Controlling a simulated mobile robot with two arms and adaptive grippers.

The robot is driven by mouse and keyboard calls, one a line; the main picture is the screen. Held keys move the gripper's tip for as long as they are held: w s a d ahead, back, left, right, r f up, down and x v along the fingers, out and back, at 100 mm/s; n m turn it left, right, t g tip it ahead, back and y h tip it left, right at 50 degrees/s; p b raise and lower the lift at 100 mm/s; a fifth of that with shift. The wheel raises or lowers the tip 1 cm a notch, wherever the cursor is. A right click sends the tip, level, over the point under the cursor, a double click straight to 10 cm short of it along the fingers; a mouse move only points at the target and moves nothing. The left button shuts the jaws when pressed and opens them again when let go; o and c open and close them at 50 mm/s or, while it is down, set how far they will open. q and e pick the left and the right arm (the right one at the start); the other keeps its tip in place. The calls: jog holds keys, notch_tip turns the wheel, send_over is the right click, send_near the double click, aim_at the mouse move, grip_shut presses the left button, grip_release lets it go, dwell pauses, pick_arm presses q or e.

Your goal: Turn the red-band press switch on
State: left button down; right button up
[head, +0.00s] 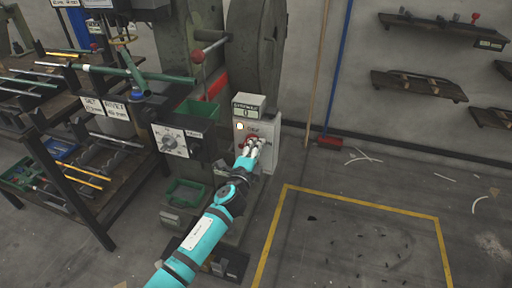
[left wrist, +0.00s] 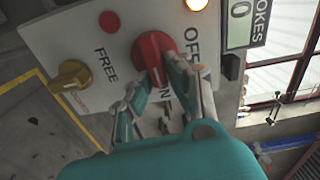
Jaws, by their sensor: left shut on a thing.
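The red rotary switch (left wrist: 150,48) is on a pale control panel (left wrist: 72,38), with OFF, FREE and a partly covered ON label around it. My left gripper (left wrist: 157,75) is shut on this switch, one finger on each side of its grip. The fingers hide part of the switch, and I cannot tell exactly which label it points to. In the head view, my left gripper (head: 250,151) is at the front of the control box (head: 269,129) beside a press with a red patch (head: 216,84). My right gripper is not in view.
A yellow knob (left wrist: 72,75), a red button (left wrist: 109,21) and a lit lamp (left wrist: 196,4) share the panel. The stroke counter (head: 248,108) above reads 0. A cluttered rack (head: 75,130) stands left. Open floor marked by yellow tape (head: 365,203) lies right.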

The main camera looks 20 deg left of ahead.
pick_arm(q)
jog(key=shift+f+m, duration=0.15)
jog(key=shift+m, duration=0.35)
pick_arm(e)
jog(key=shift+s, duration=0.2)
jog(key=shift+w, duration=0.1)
pick_arm(q)
jog(key=c, duration=1.5)
grip_release()
jog(key=shift+o, duration=1.1)
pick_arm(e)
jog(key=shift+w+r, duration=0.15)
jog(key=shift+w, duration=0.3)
pick_arm(q)
jog(key=s, duration=1.2)
jog(key=shift+a, duration=0.15)
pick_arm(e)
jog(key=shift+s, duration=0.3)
